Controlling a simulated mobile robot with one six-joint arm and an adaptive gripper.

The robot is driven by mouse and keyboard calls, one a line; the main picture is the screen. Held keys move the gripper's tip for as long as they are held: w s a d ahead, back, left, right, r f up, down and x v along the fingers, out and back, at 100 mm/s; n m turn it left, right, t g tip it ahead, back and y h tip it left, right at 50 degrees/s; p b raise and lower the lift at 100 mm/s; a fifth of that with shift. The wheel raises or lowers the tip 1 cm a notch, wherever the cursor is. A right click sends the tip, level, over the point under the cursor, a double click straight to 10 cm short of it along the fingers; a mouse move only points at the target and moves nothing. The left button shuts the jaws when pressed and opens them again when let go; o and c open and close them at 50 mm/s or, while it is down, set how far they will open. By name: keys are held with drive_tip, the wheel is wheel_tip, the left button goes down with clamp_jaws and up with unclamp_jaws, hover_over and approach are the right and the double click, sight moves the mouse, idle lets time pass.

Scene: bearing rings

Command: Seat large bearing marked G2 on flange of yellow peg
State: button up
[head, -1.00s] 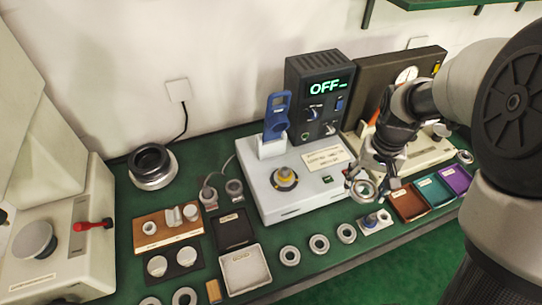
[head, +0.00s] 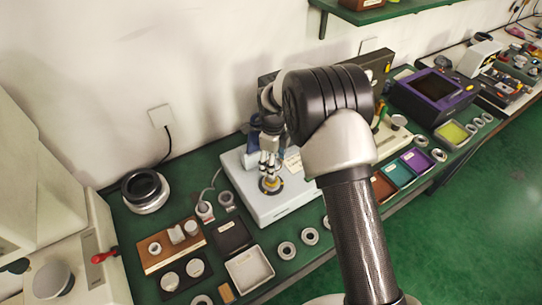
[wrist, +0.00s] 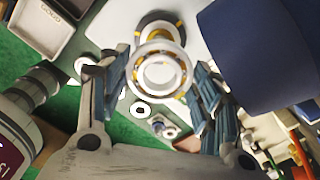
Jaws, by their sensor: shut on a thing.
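My gripper (wrist: 163,78) is shut on a large bearing (wrist: 140,76), a pale metal ring with gold-coloured parts between its rings. No G2 mark is readable on it. Beyond the bearing in the wrist view is the yellow peg (wrist: 157,34) with its dark round flange (wrist: 150,17); the bearing partly covers them. In the head view my gripper (head: 269,163) points down above the peg's dark flange (head: 271,187) on the pale grey box (head: 290,208). Whether the bearing touches the peg cannot be told.
A blue handheld device (wrist: 255,45) fills the upper right of the wrist view, near my gripper. Loose bearing rings (head: 287,250) lie in front of the box. A white tray (head: 250,270) and a black tray (head: 230,236) stand to its left. My arm hides the control unit behind.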

drive_tip(key=shift+w+a+f+m, duration=0.1)
drive_tip(key=shift+a+f+m, duration=0.2)
drive_tip(key=shift+a+m, duration=0.1)
drive_tip(key=shift+f+b, duration=0.85)
drive_tip(key=shift+f, duration=0.7)
drive_tip(key=shift+f+b, duration=1.5)
drive_tip(key=shift+f, duration=0.4)
drive_tip(key=o, duration=1.4)
